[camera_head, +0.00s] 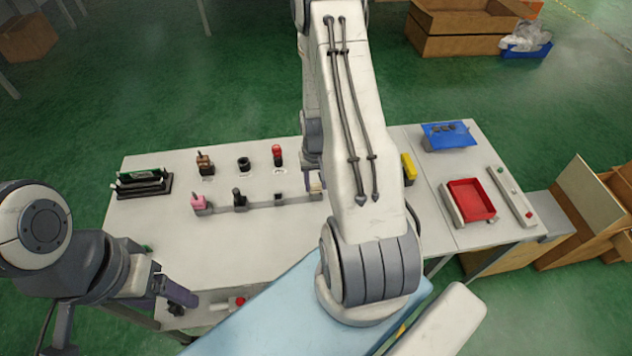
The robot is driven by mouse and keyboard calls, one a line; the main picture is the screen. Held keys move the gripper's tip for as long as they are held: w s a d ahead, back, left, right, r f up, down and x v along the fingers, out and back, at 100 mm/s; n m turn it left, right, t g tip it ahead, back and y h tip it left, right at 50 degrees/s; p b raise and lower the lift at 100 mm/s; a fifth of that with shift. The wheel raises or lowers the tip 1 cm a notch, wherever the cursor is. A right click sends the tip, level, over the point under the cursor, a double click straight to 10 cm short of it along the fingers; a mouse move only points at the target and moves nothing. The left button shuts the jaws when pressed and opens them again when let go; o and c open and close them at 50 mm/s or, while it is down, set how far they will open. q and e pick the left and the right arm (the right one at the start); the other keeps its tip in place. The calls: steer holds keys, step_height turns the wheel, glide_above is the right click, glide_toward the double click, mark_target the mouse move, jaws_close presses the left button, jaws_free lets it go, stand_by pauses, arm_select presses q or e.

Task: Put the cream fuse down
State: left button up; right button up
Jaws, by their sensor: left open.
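A small cream piece (315,183), likely the cream fuse, shows at the right end of the front row of fixtures. It is right beside the purple finger of my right gripper (309,178). My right arm hides the rest of that gripper, so I cannot tell whether its jaws are shut on the piece or whether the piece touches the fixture below. My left gripper (178,297) is open, low at the table's front left edge, far from the cream piece.
The front row holds a pink piece (199,203) and a black piece (240,199). Behind stand a brown piece (205,164), a black ring (243,164) and a red-topped piece (277,156). A black rack (142,185) is left; a red tray (470,199) and blue bin (448,136) are right.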

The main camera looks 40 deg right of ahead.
mark_target(316, 185)
steer(key=shift+o, duration=1.2)
steer(key=shift+r, duration=0.2)
step_height(316, 185, up, 12)
steer(key=b, duration=0.1)
steer(key=shift+b, duration=0.4)
